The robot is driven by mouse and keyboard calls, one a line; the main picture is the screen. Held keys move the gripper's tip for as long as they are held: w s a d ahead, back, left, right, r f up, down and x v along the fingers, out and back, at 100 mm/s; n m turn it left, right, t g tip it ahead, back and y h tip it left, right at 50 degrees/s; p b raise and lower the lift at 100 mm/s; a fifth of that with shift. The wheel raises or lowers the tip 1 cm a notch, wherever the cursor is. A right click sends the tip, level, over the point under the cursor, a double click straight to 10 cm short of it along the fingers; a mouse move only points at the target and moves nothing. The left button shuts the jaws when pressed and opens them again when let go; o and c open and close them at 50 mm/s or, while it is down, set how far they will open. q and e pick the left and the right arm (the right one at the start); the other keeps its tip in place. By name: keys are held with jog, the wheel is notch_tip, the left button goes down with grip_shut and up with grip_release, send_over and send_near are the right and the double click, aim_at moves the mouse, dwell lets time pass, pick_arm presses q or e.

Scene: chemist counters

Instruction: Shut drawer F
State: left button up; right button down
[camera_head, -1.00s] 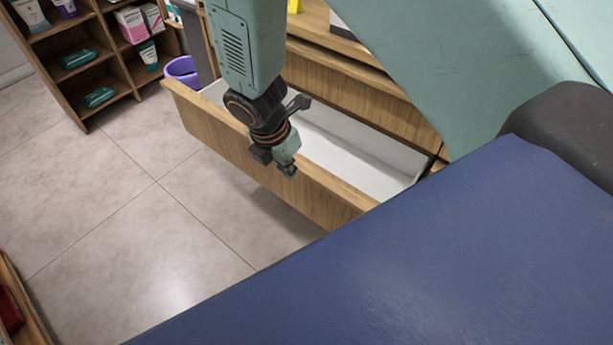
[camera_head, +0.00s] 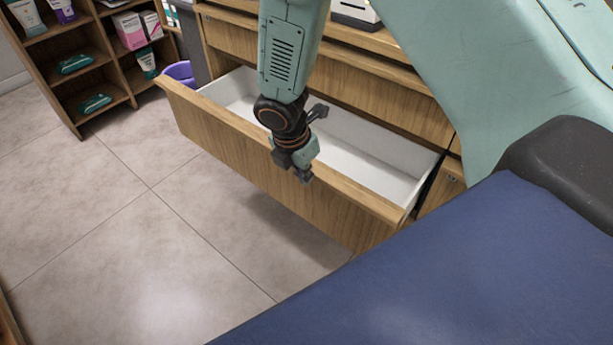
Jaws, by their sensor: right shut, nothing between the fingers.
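A wooden drawer (camera_head: 245,157) with a white interior stands pulled out of the counter; no letter shows on it, so I cannot tell whether it is drawer F. Its inside looks empty where it shows. My right gripper (camera_head: 304,175) is shut and empty, at the outer face of the drawer's front panel, near the top edge. I cannot tell whether it touches the panel. My right wrist hides part of the front edge and the interior. My left gripper is not in view.
The wooden counter (camera_head: 395,105) rises behind the drawer. A shelf (camera_head: 125,75) with packaged goods stands at the upper left, with a purple bin (camera_head: 180,71) beside it. The tiled floor (camera_head: 150,230) in front of the drawer is clear.

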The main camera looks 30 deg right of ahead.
jog(key=shift+w+d+r, duration=0.1)
jog(key=shift+d, duration=0.35)
jog(key=w+d+p, duration=0.4)
jog(key=d, duration=0.8)
jog(key=shift+w+d, duration=0.15)
jog(key=shift+d, duration=0.05)
jog(key=shift+a, duration=0.1)
